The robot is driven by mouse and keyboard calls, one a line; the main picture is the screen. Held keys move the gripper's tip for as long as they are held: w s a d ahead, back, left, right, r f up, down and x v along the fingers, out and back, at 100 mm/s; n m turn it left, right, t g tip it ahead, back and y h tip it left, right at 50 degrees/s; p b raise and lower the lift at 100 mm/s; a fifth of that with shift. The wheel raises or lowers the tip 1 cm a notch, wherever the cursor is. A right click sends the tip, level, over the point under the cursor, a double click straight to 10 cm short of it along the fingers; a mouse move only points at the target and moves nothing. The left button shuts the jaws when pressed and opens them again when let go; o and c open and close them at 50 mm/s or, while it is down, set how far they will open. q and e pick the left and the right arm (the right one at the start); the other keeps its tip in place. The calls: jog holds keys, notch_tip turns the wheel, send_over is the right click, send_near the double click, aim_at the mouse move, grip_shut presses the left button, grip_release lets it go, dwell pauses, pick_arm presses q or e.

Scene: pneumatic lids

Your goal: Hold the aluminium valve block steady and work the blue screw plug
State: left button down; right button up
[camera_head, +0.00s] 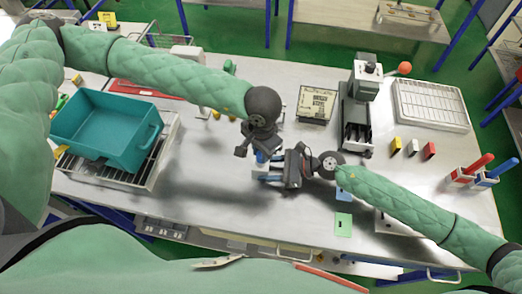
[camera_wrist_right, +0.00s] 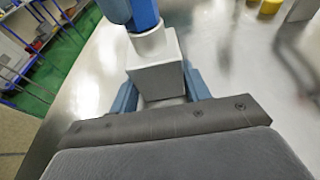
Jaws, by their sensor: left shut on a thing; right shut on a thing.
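The aluminium valve block (camera_wrist_right: 157,80) is a light grey cube with a round collar on top, upright in the right wrist view. My right gripper (camera_wrist_right: 158,90) is shut on it, one blue-grey finger along each side. The blue screw plug (camera_wrist_right: 145,14) sits at the collar on top of the block; its upper part is cut off by the frame. In the head view my left gripper (camera_head: 260,154) comes down from above and is shut on the plug. My right gripper (camera_head: 268,173) reaches in from the right, low over the table; the block is mostly hidden there.
A teal bin (camera_head: 105,130) stands on a rack at the left. A machine with a red knob (camera_head: 404,68), a metal tray (camera_head: 430,104) and small coloured blocks (camera_head: 412,147) are at the right. A green card (camera_head: 343,224) lies near the front. The table's middle left is clear.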

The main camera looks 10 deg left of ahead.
pick_arm(q)
jog(key=m, duration=0.5)
jog(key=c, duration=1.1)
grip_release()
jog(key=shift+m, duration=0.4)
jog(key=shift+c, duration=0.2)
jog(key=shift+r, duration=3.55)
notch_tip(320, 180, up, 12)
jog(key=shift+d, duration=0.15)
jog(key=shift+w, duration=0.1)
